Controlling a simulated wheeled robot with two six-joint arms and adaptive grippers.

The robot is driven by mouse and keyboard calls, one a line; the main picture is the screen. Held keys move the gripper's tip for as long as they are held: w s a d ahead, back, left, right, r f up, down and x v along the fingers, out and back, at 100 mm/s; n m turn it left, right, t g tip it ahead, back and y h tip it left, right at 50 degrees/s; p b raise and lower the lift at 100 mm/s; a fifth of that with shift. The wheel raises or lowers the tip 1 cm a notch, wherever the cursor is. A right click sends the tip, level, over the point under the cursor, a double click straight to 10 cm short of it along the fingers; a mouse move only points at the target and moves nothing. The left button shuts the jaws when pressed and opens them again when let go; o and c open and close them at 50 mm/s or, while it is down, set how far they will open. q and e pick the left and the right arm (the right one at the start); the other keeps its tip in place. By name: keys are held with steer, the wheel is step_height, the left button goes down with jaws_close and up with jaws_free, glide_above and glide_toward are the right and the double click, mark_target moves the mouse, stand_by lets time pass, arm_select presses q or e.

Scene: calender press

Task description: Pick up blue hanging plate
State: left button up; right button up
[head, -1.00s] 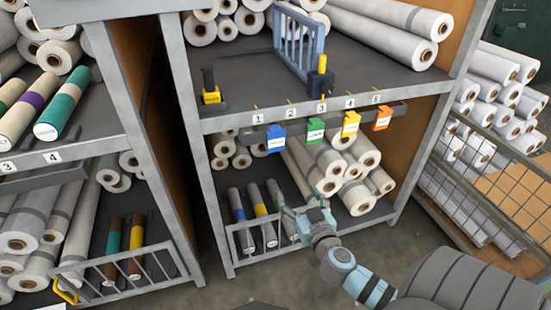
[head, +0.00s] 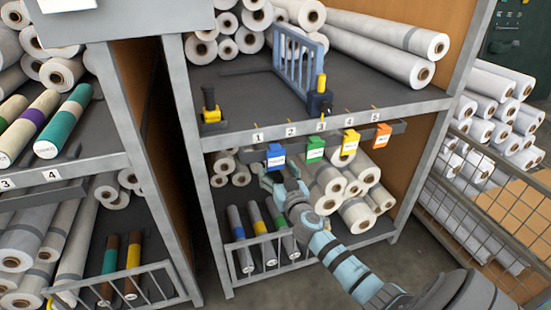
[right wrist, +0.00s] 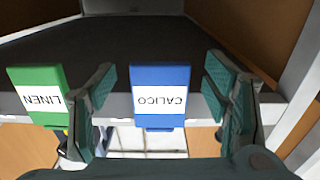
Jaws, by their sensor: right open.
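The blue hanging plate (head: 275,157) hangs from the rail under the shelf edge, below number 1, in the head view. In the right wrist view the blue plate (right wrist: 160,78) carries a white CALICO label, upside down in the picture, and shows between the two fingers. My right gripper (head: 277,181) is open and empty just below and in front of it. In the right wrist view the gripper (right wrist: 160,85) has a visible gap on each side of the plate. My left gripper is not in view.
A green plate (head: 315,149) labelled LINEN, a yellow plate (head: 350,144) and an orange plate (head: 382,135) hang further right on the same rail (head: 400,127). White rolls (head: 358,214) and a low metal rack (head: 262,253) stand underneath.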

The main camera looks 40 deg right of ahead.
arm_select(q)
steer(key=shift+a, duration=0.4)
arm_select(e)
steer(key=c, duration=1.1)
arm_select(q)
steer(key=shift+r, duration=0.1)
arm_select(e)
steer(key=shift+o, duration=0.2)
steer(key=shift+r, duration=0.1)
